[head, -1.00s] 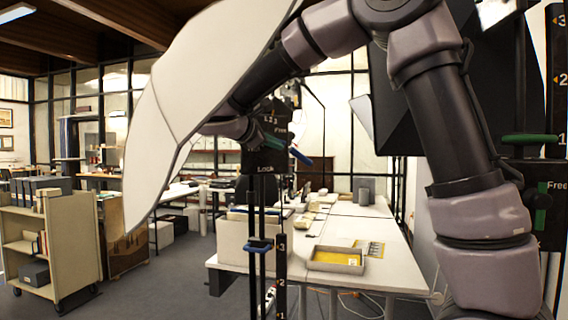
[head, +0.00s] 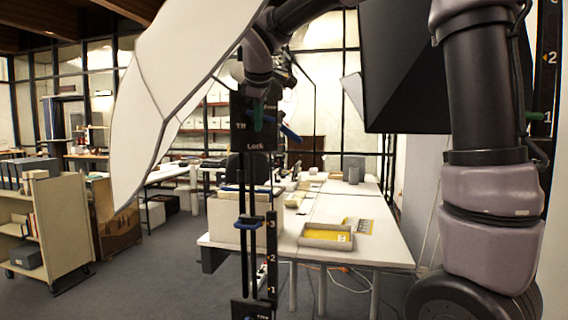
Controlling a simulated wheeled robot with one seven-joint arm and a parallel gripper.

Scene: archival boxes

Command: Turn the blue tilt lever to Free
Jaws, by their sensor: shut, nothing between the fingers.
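The blue tilt lever (head: 290,133) sticks out to the right of a black panel (head: 240,138) at the top of a slim black stand. The panel has "Lock" printed near its bottom edge and a partly covered word higher up. The lever lies aslant, its outer end lower and away from the word "Lock". A green lever (head: 258,116) is beside it on the panel. My gripper (head: 259,92) hangs in front of the panel's upper part, shut and small in view. I cannot tell whether it touches either lever.
A second blue handle (head: 247,225) sits lower on the stand, by a numbered scale (head: 271,240). A white shade-like panel (head: 165,85) fills the upper left. A black hood (head: 400,70) hangs at right. A table (head: 375,240) with a grey tray (head: 325,236) stands behind.

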